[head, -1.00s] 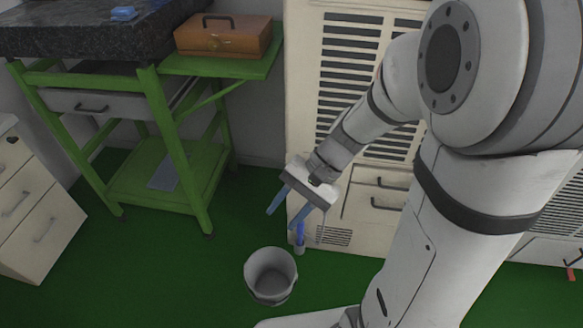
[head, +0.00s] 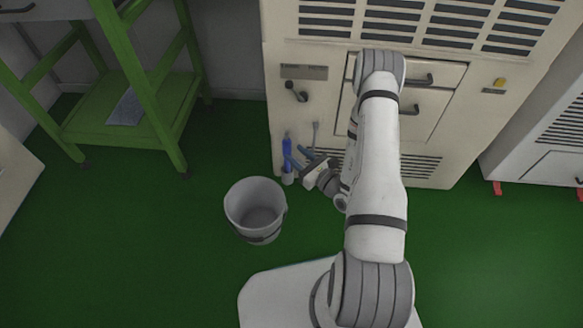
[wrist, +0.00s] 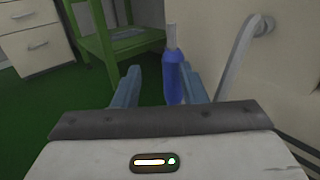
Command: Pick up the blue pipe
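The blue pipe (head: 287,146) stands upright at the lower left front of the cream cabinet, with a pale lower end. In the wrist view the blue pipe (wrist: 172,82) shows beyond and between the finger lines, nearer the right finger, with a thin grey top part. My gripper (head: 299,158) is low beside the pipe, its blue-grey fingers pointing toward it. In the wrist view my gripper (wrist: 159,73) is open, with its fingers apart. I cannot tell whether the right finger touches the pipe. The pipe's lower part is hidden behind my gripper in the wrist view.
A grey bucket (head: 257,207) stands on the green floor left of my arm. The cream cabinet (head: 470,120) is close behind the pipe. A grey lever (wrist: 237,62) is right of my gripper. A green stand (head: 150,100) is at left.

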